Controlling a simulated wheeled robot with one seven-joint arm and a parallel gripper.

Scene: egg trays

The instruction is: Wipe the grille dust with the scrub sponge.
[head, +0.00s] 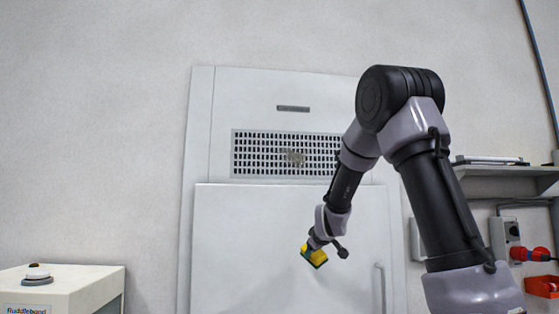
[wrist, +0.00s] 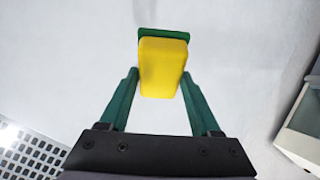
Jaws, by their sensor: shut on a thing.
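The scrub sponge (wrist: 162,68) is yellow with a green layer along its far side. My gripper (wrist: 158,90) is shut on it in the wrist view, with a green finger on either side. In the head view the sponge (head: 314,256) shows at the end of my arm, in front of the white panel below the grille and apart from the grille. The grille (head: 250,154) is a panel of dark slots in the upper part of the white cabinet. A greyish-tan dust patch (head: 295,158) lies near its middle. The grille (wrist: 30,155) also shows at the lower left of the wrist view.
A white box (head: 70,285) with a small knob on top stands at the lower left. A grey shelf (head: 505,180) with flat items, a red plug (head: 520,253) and a red bin (head: 543,286) are at the right. A vertical handle (head: 379,285) is on the panel.

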